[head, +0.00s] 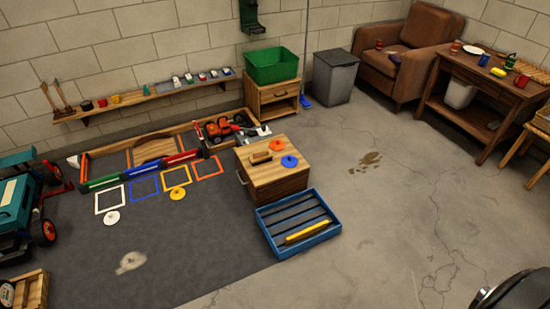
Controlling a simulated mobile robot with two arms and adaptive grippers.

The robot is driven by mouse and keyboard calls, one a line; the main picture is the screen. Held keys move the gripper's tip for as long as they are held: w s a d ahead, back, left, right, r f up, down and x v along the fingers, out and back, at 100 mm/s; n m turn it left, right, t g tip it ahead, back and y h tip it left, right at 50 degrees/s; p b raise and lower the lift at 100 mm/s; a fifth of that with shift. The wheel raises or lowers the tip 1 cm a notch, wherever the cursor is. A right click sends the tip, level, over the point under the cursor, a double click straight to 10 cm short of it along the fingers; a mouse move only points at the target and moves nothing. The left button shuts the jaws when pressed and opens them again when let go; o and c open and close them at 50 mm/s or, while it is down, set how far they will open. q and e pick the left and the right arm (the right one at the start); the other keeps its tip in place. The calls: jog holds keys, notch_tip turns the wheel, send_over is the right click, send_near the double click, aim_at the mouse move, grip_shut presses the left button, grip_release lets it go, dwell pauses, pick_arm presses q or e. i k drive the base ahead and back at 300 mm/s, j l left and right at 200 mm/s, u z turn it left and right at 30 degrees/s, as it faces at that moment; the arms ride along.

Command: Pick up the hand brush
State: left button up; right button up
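A small brown object with a darker lower part, which looks like the hand brush (261,158), lies on top of a wooden cabinet (275,182) near the middle of the head view. An orange-red disc (277,145) and a blue disc (289,161) lie on the same top, to its right. It is too small to make out bristles clearly. Neither of my grippers is in view, and nothing touches the brush.
A blue slatted crate (272,213) with a yellow bar (307,232) stands in front of the cabinet. A low wooden frame with a red vehicle (216,128) is behind left. A brown armchair (407,52) and wooden table (451,66) stand back right. Concrete floor right of the cabinet is open.

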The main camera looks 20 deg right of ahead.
aim_at(259, 157)
jog(key=i+j+z, duration=0.15)
jog(key=i+z, duration=0.25)
jog(key=i+j+z, duration=0.2)
jog(key=z, duration=0.2)
